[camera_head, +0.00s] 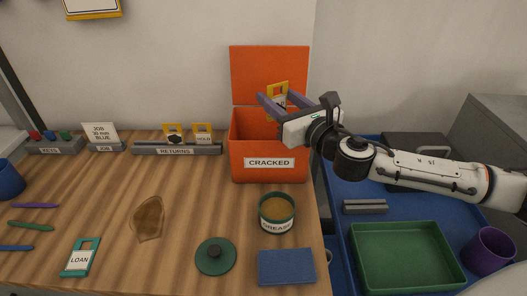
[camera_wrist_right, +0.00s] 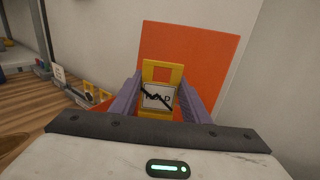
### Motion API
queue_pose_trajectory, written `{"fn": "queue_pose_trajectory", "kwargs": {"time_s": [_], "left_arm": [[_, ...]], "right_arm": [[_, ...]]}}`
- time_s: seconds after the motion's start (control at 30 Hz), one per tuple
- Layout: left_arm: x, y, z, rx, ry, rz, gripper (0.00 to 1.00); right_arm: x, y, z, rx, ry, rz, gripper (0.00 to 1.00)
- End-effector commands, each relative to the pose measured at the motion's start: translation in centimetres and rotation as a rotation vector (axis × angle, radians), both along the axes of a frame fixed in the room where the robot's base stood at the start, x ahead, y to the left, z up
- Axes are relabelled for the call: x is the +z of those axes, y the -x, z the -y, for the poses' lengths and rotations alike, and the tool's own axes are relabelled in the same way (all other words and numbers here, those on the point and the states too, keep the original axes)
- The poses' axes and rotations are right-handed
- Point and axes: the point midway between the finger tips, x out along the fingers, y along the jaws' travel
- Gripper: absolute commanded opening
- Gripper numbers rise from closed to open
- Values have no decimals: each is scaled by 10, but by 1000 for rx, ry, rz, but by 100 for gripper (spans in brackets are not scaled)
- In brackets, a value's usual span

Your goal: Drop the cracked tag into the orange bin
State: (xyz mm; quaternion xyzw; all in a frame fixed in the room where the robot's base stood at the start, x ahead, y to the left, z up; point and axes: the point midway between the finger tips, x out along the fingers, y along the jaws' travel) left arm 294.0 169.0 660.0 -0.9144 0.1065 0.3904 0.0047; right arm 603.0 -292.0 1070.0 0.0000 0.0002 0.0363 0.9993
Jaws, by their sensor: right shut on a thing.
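The orange bin (camera_head: 269,158), labelled CRACKED, stands at the right edge of the wooden table with its lid raised behind it. My right gripper (camera_head: 270,101) is over the bin's opening, shut on a yellow tag (camera_head: 278,90). In the right wrist view the tag (camera_wrist_right: 161,75) sits upright between the purple fingers, and a black crack line crosses its white label. The raised orange lid (camera_wrist_right: 188,55) shows behind it. The inside of the bin is mostly hidden. My left gripper is not in view.
A RETURNS rack (camera_head: 177,149) holding yellow tags stands left of the bin. A grease tin (camera_head: 277,214), a green lid (camera_head: 215,257), a LOAN tag (camera_head: 81,257) and a blue pad (camera_head: 287,267) lie in front. A green tray (camera_head: 405,257) is at right.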

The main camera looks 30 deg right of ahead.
Motion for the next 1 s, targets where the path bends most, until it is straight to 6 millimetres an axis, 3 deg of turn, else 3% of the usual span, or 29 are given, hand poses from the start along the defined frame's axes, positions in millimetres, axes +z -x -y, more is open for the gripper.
{"fn": "queue_pose_trajectory", "kwargs": {"time_s": [0.03, 0.3, 0.63, 0.67, 0.77, 1.0], "left_arm": [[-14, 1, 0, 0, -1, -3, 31], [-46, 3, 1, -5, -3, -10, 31], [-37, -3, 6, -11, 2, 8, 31], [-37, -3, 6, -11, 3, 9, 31], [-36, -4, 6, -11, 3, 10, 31], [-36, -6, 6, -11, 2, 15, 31]], "right_arm": [[-12, 0, 0, 0, 0, 1, 21], [-39, 0, 0, 1, 1, 2, 21], [-40, 0, 0, 1, 1, 1, 21], [-40, 0, 0, 1, 1, 1, 46], [-40, 0, 0, 1, 1, 1, 62], [-41, 0, 0, 1, 1, 0, 64]]}}
